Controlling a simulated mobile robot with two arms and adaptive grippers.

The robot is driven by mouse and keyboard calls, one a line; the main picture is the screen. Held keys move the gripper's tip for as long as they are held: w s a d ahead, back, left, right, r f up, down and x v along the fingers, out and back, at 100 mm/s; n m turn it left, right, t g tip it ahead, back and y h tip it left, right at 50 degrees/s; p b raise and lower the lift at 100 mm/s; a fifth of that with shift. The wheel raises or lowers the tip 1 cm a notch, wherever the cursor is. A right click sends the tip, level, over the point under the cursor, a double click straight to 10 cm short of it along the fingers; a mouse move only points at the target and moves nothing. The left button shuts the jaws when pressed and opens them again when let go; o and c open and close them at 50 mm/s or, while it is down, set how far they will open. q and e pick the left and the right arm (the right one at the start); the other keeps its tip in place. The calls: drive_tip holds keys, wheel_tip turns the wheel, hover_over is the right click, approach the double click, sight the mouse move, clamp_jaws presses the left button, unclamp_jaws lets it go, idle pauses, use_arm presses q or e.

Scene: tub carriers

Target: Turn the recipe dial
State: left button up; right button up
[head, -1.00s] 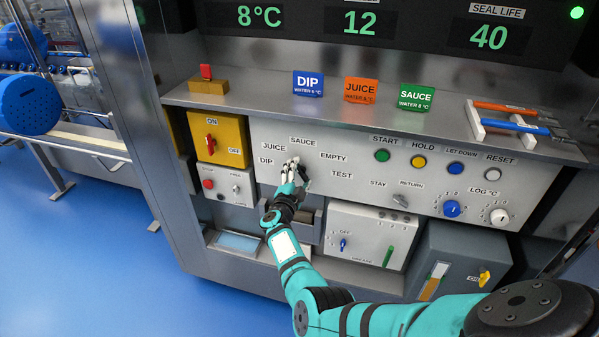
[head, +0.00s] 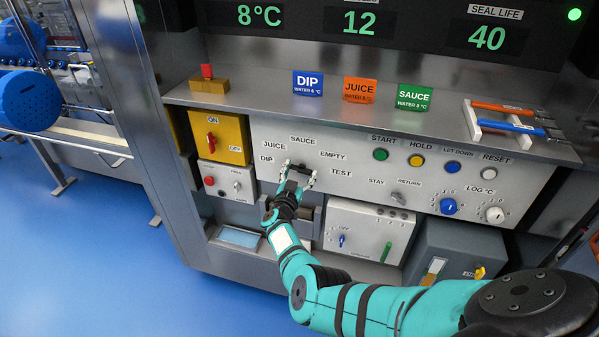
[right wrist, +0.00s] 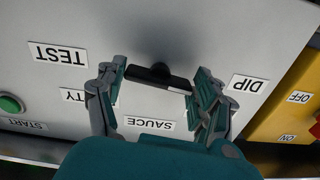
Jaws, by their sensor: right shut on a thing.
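The recipe dial (right wrist: 158,76) is a black knob with a bar handle on the pale panel. In the right wrist view, seen upside down, the bar lies roughly crosswise, its right end towards the DIP label (right wrist: 247,85). Its left end faces the side with TEST (right wrist: 60,54) and the partly hidden EMPTY label. I cannot tell which end is the pointer. My right gripper (right wrist: 160,88) is shut on the dial, one finger at each end of the bar. In the head view the right gripper (head: 299,174) largely covers the dial below SAUCE (head: 302,140). My left gripper is out of view.
A yellow ON/OFF switch box (head: 219,138) is left of the dial. START (head: 380,155) and other buttons are to the right. Above, a ledge (head: 230,100) carries DIP (head: 308,84), JUICE and SAUCE signs. A grey box (head: 366,232) sits below right.

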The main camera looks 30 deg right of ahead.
drive_tip(key=shift+a+f+n, duration=0.1)
drive_tip(key=shift+f+n, duration=0.05)
drive_tip(key=shift+n, duration=0.55)
drive_tip(key=o, duration=1.2)
